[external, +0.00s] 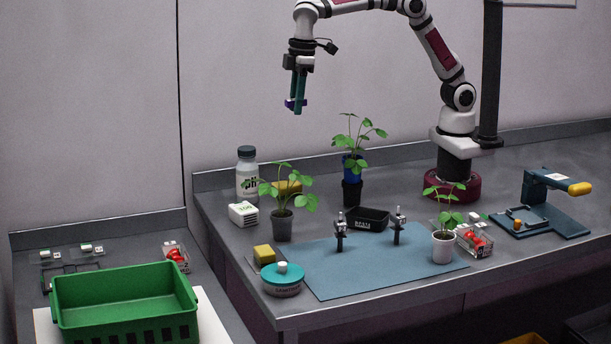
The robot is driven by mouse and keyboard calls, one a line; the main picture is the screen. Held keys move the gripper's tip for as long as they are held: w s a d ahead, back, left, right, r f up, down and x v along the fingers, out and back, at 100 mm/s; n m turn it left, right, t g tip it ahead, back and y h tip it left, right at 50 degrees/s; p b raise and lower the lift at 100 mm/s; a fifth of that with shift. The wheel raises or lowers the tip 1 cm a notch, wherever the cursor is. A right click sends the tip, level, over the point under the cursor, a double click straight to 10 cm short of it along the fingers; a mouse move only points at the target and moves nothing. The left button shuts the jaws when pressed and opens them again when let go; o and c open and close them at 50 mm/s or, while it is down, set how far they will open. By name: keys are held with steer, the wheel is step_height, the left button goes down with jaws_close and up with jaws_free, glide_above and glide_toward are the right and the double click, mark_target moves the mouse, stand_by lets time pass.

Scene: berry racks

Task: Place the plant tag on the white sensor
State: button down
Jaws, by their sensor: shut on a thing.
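My gripper (297,100) is high above the back left of the right-hand table, pointing down. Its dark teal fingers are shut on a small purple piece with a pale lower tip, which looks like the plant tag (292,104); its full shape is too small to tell. The white sensor (243,213), a small white box with green marks on its face, stands on the table at the left. It is well below my gripper and to its left, apart from it. Its top looks clear.
A white bottle (247,174) stands behind the sensor. Potted plants (283,222) stand right of it and farther back (353,165). A blue mat (335,275) holds two small dark stands. A teal-lidded tub (283,281) is in front. A green crate (125,302) is at lower left.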

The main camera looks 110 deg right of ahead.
steer(key=w+d+f, duration=0.1)
steer(key=w+f, duration=0.3)
steer(key=w, duration=0.3)
glide_above(243, 206)
step_height(243, 206, down, 9)
step_height(243, 206, down, 10)
steer(key=shift+s+a+f, duration=0.1)
steer(key=shift+s+f, duration=0.05)
steer(key=shift+f, duration=0.15)
steer(key=c, duration=0.7)
jaws_free()
